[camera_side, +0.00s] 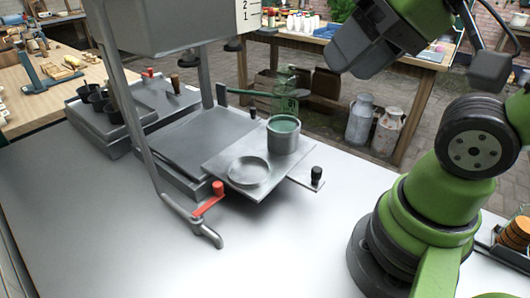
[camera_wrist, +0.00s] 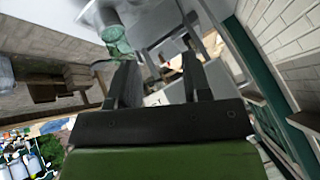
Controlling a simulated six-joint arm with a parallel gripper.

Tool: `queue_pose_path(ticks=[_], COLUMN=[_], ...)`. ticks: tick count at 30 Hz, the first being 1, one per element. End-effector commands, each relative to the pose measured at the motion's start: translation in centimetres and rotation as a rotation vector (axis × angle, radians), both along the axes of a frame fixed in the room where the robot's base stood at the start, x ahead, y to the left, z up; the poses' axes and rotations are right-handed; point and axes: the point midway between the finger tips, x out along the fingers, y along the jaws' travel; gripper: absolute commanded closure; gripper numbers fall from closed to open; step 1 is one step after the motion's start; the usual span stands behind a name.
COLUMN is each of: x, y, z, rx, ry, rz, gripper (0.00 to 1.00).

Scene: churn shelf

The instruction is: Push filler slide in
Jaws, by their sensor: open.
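The filler slide (camera_side: 222,165) is a flat grey metal plate sticking out to the right from under the tank in the side view. A shallow round dish (camera_side: 248,171) and a metal cup with green contents (camera_side: 284,136) are on it. A black knob (camera_side: 317,176) stands on a narrow tab at its right end. My gripper (camera_wrist: 158,75) shows two dark fingers, apart and empty, in the wrist view. In the side view the end of my arm is high at the upper right, clear of the slide; its fingertips are hard to make out there.
A grey tank (camera_side: 175,25) hangs over the slide on metal posts. A spout with a red lever (camera_side: 208,200) stands in front. A tray block with black cups (camera_side: 110,110) is at left. The front counter is clear.

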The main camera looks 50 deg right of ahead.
Motion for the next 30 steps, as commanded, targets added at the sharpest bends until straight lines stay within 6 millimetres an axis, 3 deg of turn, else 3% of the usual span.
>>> queue_pose_path(ticks=[5, 11, 19, 24, 30], x=[0.7, 3.6, 7.1, 7.8, 7.8], y=[-0.3, -2.1, -5.8, -7.8, -8.6], z=[-0.3, -2.3, -8.1, -11.8, -13.7], rx=[0.000, 0.012, 0.083, 0.139, 0.169], ry=[0.055, 0.302, 0.699, 0.889, 0.976], rz=[-0.019, -0.105, -0.235, -0.293, -0.318], gripper=[0.52, 0.52, 0.52, 0.52, 0.52])
